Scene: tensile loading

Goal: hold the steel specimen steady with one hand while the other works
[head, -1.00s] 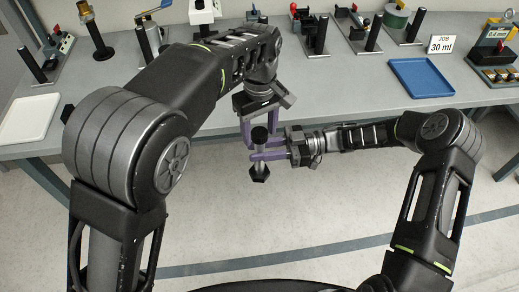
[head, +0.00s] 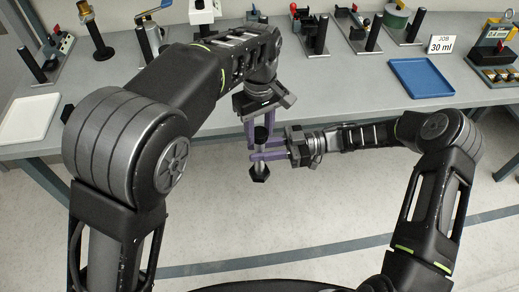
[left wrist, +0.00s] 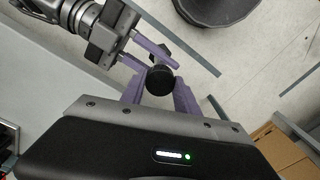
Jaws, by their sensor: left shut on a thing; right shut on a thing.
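The steel specimen (head: 259,167) is a dark bar with wider black ends, held upright in the air in front of the bench edge. My left gripper (head: 258,138) comes down from above and is shut on its upper part. My right gripper (head: 256,156) reaches in from the right and is shut on it just below the left one. In the left wrist view the specimen's black round top end (left wrist: 160,80) shows between the purple fingers of my left gripper (left wrist: 158,98). The right gripper (left wrist: 155,55) is close beside it there. Much of the specimen's middle is hidden by fingers.
A grey bench (head: 350,105) runs behind the grippers. It bears a blue tray (head: 421,91), a white tray (head: 27,132), a "30 ml" sign (head: 441,45) and several hand-tool fixtures along the back. The floor below the specimen is clear. Cardboard boxes (left wrist: 275,150) show in the left wrist view.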

